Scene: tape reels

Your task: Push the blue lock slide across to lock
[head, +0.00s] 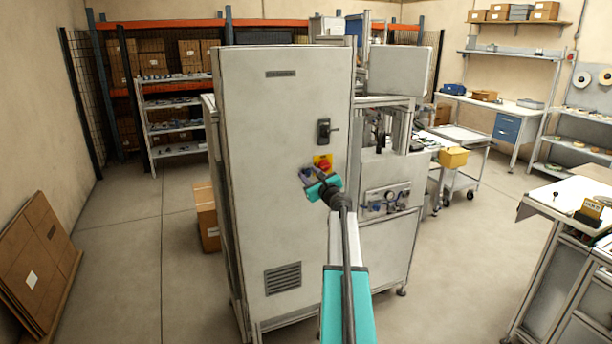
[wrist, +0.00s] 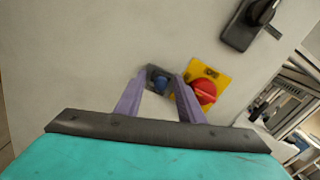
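A small blue part (wrist: 161,82), which looks like the blue lock slide, sits on a dark plate on the pale cabinet front. In the wrist view it shows between the two purple fingers of my gripper (wrist: 160,77). The fingers are apart, one on each side of it; I cannot tell whether they touch it. In the head view my gripper (head: 308,175) is at the cabinet front, left of and below the red switch, and largely hides the blue part.
A red rotary switch (wrist: 203,91) on a yellow plate is close by my right finger. A black handle (wrist: 251,24) is above it to the right. The tall cabinet (head: 280,110) stands before me. A bench (head: 570,200) is at the right.

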